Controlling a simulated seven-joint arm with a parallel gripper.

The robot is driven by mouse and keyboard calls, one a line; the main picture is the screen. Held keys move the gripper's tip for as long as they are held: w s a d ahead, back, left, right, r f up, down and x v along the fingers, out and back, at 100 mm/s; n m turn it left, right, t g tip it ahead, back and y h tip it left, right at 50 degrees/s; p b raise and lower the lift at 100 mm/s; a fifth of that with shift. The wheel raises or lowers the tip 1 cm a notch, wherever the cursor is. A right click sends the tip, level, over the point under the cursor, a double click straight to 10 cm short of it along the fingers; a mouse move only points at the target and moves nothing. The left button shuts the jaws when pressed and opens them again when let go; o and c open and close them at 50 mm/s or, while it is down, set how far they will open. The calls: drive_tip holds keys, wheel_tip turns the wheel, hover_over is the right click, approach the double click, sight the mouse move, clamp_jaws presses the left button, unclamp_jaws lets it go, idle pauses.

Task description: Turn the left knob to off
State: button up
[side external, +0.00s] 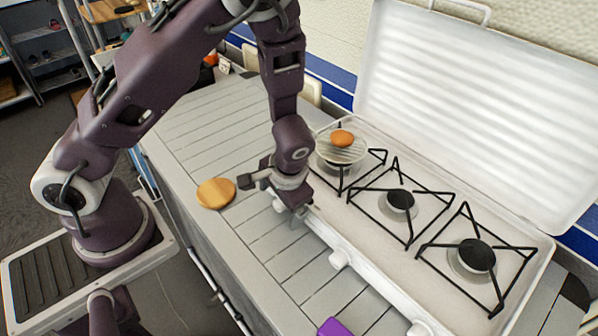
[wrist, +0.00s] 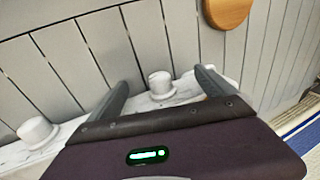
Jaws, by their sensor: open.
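The stove's left knob (side external: 279,206) is a small white knob on the front of the white stove (side external: 318,222), partly hidden by my gripper (side external: 295,213) in the side view. In the wrist view the knob (wrist: 160,85) stands between the two spread fingers of my gripper (wrist: 161,78), with a visible gap on each side. My gripper is open and holds nothing. I cannot read any mark for the knob's setting. The middle knob (side external: 338,259) is further along the front, and it shows at the left of the wrist view (wrist: 37,131).
A pan with an orange-brown round item (side external: 342,138) sits on the far left burner. The stove lid (side external: 470,110) stands open behind. A round wooden board (side external: 216,193) lies on the slatted counter left of my gripper. A purple object (side external: 334,327) is at the front edge.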

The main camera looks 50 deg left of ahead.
drive_tip(key=shift+r, duration=0.1)
drive_tip(key=v, duration=0.6)
drive_tip(key=shift+a+r, duration=0.2)
drive_tip(key=shift+r, duration=0.25)
drive_tip(key=shift+r, duration=0.1)
drive_tip(key=s+r+t+h, duration=0.2)
drive_tip(key=s+r+h, duration=0.25)
drive_tip(key=r, duration=0.95)
drive_tip(key=s+a+r+t, duration=0.1)
drive_tip(key=s+r+t, duration=0.1)
drive_tip(key=s+r, duration=0.5)
drive_tip(key=s+y, duration=0.1)
drive_tip(key=s, duration=0.2)
drive_tip(key=shift+s+r+t, duration=0.25)
drive_tip(key=shift+t, duration=0.15)
